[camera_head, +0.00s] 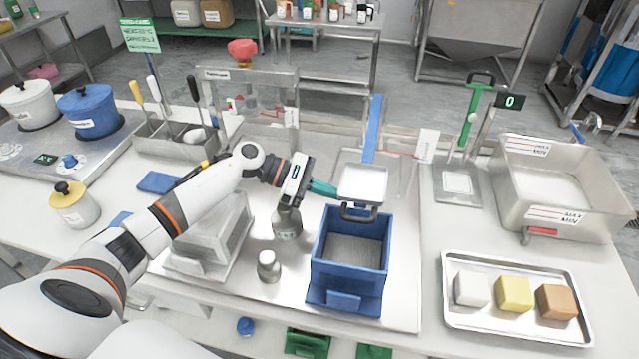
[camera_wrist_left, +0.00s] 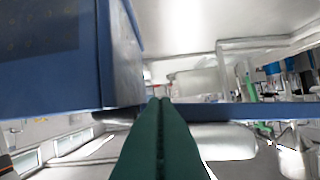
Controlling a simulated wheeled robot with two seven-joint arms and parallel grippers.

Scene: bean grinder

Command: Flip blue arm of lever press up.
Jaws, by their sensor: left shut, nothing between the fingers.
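The lever press has a long blue arm (camera_head: 373,130) that shows in the head view as a narrow bar running up and away behind a silver square plate (camera_head: 362,183). My left gripper (camera_head: 327,189) reaches in from the left, its teal fingers shut and empty, tips at the left side of the plate. I cannot tell whether they touch it. In the left wrist view the shut fingers (camera_wrist_left: 160,102) point at a blue bar (camera_wrist_left: 250,112), with a large blue surface (camera_wrist_left: 50,60) close at upper left. My right gripper is not in view.
An open blue box (camera_head: 322,270) stands in front of the plate. A small metal weight (camera_head: 268,266) and a pale scale-like device (camera_head: 205,240) stand to the left. A tray (camera_head: 455,318) with several blocks lies at right, beside a metal basin (camera_head: 520,215).

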